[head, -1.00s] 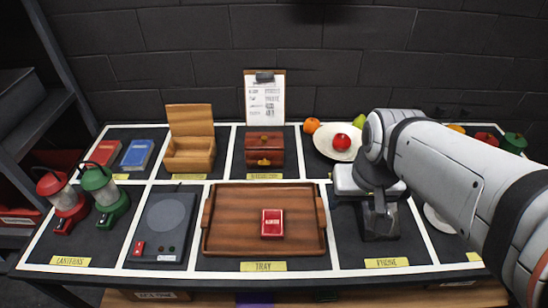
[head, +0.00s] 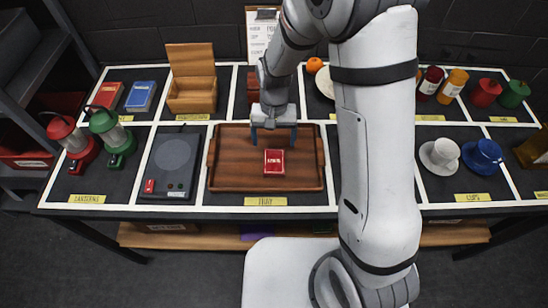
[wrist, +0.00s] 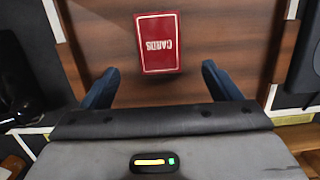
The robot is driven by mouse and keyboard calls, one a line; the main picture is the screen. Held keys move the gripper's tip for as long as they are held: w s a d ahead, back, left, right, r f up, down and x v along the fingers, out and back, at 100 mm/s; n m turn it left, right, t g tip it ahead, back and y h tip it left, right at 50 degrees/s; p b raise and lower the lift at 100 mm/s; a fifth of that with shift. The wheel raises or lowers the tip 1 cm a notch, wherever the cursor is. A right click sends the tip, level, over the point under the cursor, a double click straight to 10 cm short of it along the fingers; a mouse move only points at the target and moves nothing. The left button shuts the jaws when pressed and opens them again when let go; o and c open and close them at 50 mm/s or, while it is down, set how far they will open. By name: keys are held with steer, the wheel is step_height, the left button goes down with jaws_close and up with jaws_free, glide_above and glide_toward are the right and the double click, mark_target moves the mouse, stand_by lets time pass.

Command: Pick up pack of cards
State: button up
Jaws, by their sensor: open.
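The pack of cards (head: 274,162) is a small red box with a white border, lying flat on the brown wooden tray (head: 232,178), right of the tray's middle. In the wrist view the pack (wrist: 158,42) shows the word CARDS upside down, ahead of and between the fingers. My gripper (head: 273,138) is open and empty over the far part of the tray, with its two blue fingers apart. The wrist view also shows my gripper (wrist: 160,88) with nothing between its fingers. The pack is not touched.
Left of the tray is a dark round-topped device (head: 172,160), with red (head: 72,140) and green (head: 108,135) lanterns beyond. An open wooden box (head: 192,92) stands behind. White (head: 440,156) and blue (head: 483,156) cups are at right. My arm hides part of the table.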

mark_target(274, 161)
steer(key=f, duration=0.2)
steer(key=s+f+p, duration=0.1)
steer(key=f, duration=0.4)
steer(key=shift+s+f+p, duration=0.25)
steer(key=shift+s+p, duration=0.05)
steer(key=shift+s, duration=0.05)
steer(key=c, duration=1.1)
